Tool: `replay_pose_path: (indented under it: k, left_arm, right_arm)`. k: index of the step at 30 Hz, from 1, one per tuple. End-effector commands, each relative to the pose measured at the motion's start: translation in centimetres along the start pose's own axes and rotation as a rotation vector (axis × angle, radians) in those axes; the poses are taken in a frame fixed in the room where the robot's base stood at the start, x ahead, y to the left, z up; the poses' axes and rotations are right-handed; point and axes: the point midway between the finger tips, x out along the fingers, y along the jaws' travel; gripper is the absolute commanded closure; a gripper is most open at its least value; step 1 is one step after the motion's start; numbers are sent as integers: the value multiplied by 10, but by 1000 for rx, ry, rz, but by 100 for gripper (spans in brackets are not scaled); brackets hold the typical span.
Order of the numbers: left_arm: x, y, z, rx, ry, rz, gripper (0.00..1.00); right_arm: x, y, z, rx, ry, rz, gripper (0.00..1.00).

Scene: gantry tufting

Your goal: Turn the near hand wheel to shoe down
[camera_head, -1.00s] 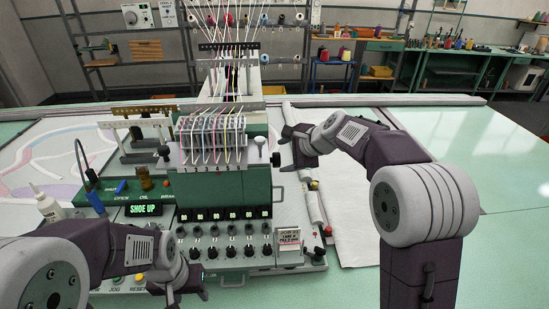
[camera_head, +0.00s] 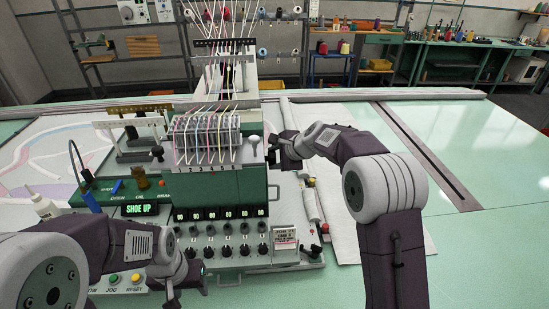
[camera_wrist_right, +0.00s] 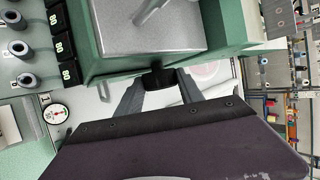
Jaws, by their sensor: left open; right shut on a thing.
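The near hand wheel (camera_wrist_right: 160,80) is a short black cylinder on the side of the green and grey machine head (camera_head: 225,185). In the right wrist view it sits between my two grey fingers. My right gripper (camera_head: 277,152) is at the right side of the head and shut on the wheel; it also shows in the right wrist view (camera_wrist_right: 158,92). The fingers hide part of the wheel. The green display (camera_head: 141,209) reads SHOE UP. My left gripper (camera_head: 182,279) is open and apart from the wheel, low in front of the control panel.
A row of dark knobs (camera_head: 227,251) lies along the panel front. A pale roller (camera_head: 310,205) lies right of the head. The green table (camera_head: 465,150) is clear at the right.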

Motion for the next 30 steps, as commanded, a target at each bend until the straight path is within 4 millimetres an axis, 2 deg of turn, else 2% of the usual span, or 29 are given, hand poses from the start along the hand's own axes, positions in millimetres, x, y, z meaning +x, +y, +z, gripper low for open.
replay_pose_path:
  k: [6,18,24,30]
  left_arm:
    - [55,-1,6,0,0,0,49]
    - [156,-3,16,0,0,0,49]
    - [178,-4,18,0,0,0,49]
    - [177,-4,18,0,0,0,49]
  right_arm:
    - [10,9,-2,-32,-4,-79,96]
    - [9,12,-1,-113,-5,-278,96]
    - [4,9,1,-137,-5,-335,96]
    - [0,6,2,-140,-6,-344,96]
